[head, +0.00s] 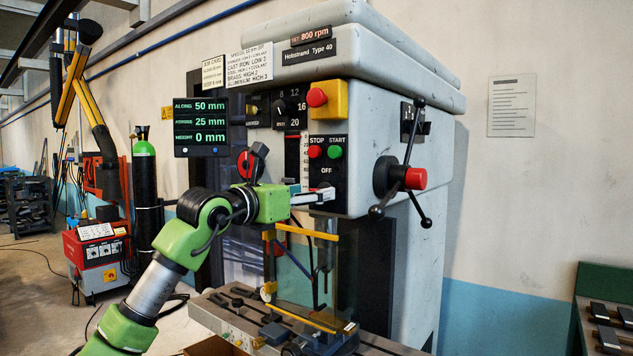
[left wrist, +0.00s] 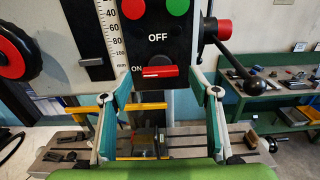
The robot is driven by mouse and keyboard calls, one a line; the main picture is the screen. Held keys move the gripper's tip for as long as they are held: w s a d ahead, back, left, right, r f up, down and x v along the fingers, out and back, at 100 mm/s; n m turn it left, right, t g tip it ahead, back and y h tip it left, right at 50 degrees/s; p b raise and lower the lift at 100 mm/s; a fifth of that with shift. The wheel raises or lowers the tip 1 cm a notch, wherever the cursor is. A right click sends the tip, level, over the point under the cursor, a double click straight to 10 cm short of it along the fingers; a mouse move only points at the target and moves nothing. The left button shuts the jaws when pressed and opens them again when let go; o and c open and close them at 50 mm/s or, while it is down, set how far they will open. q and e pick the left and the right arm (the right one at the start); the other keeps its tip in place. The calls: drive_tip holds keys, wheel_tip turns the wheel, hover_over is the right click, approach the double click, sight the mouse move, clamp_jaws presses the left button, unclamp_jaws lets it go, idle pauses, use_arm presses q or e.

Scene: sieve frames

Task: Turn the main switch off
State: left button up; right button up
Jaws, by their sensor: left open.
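The main switch is a red handle (left wrist: 160,72) on the black control panel (head: 329,160), below the OFF label. It lies horizontal, its left end beside the ON label. My left gripper (left wrist: 160,83) is open and empty in front of the panel, one finger to each side of the handle in the left wrist view. I cannot tell how deep the gap to the handle is. In the head view my left gripper (head: 318,196) is at the panel's lower part and hides the handle. My right gripper is not in view.
Red STOP (head: 315,152) and green START (head: 335,152) buttons sit just above the switch. A red-and-black rotary knob (head: 244,164) is to the left, close to my arm. A lever hub with a red cap (head: 415,178) sticks out right. The slotted machine table (head: 225,318) is below.

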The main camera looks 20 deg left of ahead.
use_arm(q)
drive_tip(key=shift+p+x, duration=0.4)
drive_tip(key=shift+x, duration=1.15)
drive_tip(key=shift+c, duration=0.5)
drive_tip(key=c, duration=1)
drive_tip(key=shift+c, duration=0.2)
drive_tip(key=shift+m, duration=0.3)
drive_tip(key=m+b, duration=0.1)
drive_tip(key=m, duration=1)
drive_tip(key=m+b, duration=0.1)
drive_tip(key=m, duration=0.5)
drive_tip(key=shift+s+d+f+b, duration=0.1)
drive_tip(key=shift+d+f+b, duration=0.15)
drive_tip(key=shift+b, duration=0.1)
drive_tip(key=shift+m, duration=0.3)
